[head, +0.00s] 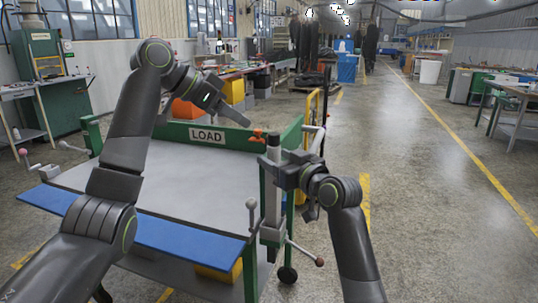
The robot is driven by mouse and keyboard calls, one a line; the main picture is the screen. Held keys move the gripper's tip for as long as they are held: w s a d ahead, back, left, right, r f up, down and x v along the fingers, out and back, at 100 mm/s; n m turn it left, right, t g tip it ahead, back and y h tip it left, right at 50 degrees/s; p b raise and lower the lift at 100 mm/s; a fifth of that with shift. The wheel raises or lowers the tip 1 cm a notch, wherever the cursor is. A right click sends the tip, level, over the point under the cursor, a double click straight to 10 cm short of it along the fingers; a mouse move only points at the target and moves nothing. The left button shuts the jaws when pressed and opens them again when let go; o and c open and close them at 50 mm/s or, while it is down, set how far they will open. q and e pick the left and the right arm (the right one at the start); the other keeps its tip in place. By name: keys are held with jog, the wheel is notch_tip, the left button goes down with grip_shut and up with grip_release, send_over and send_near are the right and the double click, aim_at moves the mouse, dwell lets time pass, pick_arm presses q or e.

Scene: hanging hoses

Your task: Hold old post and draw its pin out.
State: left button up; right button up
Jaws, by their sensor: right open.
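A grey upright post (273,198) stands at the right front corner of a green cart marked LOAD (207,136). My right gripper (270,168) is at the upper part of the post, coming from the right. Its jaws are open and overlap the post in this view; contact cannot be told. A small orange piece (258,135) shows just beyond the top of the post. My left gripper (248,123) is higher, above the cart, with its tip just up and left of the orange piece. Its finger gap is not clear. No pin can be clearly made out.
The cart's grey top (170,190) is bare, with a blue strip (175,238) along its front. A ball-topped lever (251,215) stands left of the post, and a red-knobbed handle (306,254) sticks out low right. Open floor (430,200) lies to the right.

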aim_at(275, 158)
jog(key=shift+x, duration=1.85)
jog(key=shift+c, duration=0.2)
